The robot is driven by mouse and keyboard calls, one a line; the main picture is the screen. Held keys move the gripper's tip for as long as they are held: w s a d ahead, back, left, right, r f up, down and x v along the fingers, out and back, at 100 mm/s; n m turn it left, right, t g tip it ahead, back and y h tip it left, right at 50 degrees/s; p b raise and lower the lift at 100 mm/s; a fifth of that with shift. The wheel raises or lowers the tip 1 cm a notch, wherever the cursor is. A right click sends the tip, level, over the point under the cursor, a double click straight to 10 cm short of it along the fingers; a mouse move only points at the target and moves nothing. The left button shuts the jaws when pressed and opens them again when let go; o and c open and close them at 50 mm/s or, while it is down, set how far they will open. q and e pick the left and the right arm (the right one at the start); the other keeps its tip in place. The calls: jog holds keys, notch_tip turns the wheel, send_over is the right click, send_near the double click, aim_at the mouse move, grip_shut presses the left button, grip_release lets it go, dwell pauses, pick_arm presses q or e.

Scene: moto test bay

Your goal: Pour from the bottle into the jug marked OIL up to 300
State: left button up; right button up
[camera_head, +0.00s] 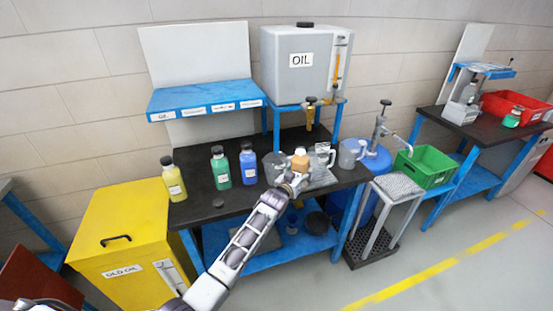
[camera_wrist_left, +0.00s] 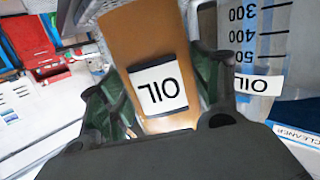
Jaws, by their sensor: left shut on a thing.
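My left gripper (camera_head: 292,182) is shut on an orange-brown bottle (camera_head: 300,163) with a pale top, over the dark bench. In the left wrist view the bottle (camera_wrist_left: 150,45) sits between the fingers (camera_wrist_left: 165,105), its white OIL label facing the camera. A clear jug marked OIL (camera_wrist_left: 262,50) is close beside it there, with 300, 400 and 500 marks. In the head view this seems to be the clear jug (camera_head: 272,163) just left of the bottle; its label cannot be read. The liquid level cannot be told. My right gripper is not in view.
Yellow, green (camera_head: 220,168) and blue (camera_head: 248,164) bottles stand left on the bench. Two more jugs (camera_head: 322,155) (camera_head: 350,153) stand right. A grey OIL tank (camera_head: 300,85) and a blue labelled shelf (camera_head: 205,98) rise behind. A green crate (camera_head: 425,165) is farther right.

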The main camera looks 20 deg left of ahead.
aim_at(297, 165)
pick_arm(q)
jog(key=shift+r+n, duration=0.2)
jog(key=shift+n, duration=0.2)
jog(key=shift+r+n+p, duration=0.4)
jog(key=shift+r+p, duration=0.15)
jog(key=shift+r, duration=0.4)
jog(key=shift+r+n+h, duration=0.3)
jog(key=shift+r+n, duration=0.1)
jog(key=shift+r, duration=0.3)
jog(key=shift+w+a+r+n+h, duration=0.1)
jog(key=shift+r+n+h, duration=0.2)
jog(key=shift+r+n, duration=0.45)
jog(key=shift+a+r+n, duration=0.2)
jog(key=shift+r+n, duration=0.4)
jog(key=shift+n, duration=0.25)
jog(key=shift+d+f+b, duration=0.15)
jog(key=shift+f+b, duration=0.1)
jog(key=shift+b, duration=0.2)
jog(key=shift+d+f+n+b, duration=0.1)
jog(key=shift+f+n+b, duration=0.25)
jog(key=shift+b, duration=0.15)
jog(key=shift+f, duration=0.1)
jog(key=shift+f+n+b, duration=0.15)
jog(key=shift+n+b, duration=0.1)
jog(key=shift+b, duration=0.15)
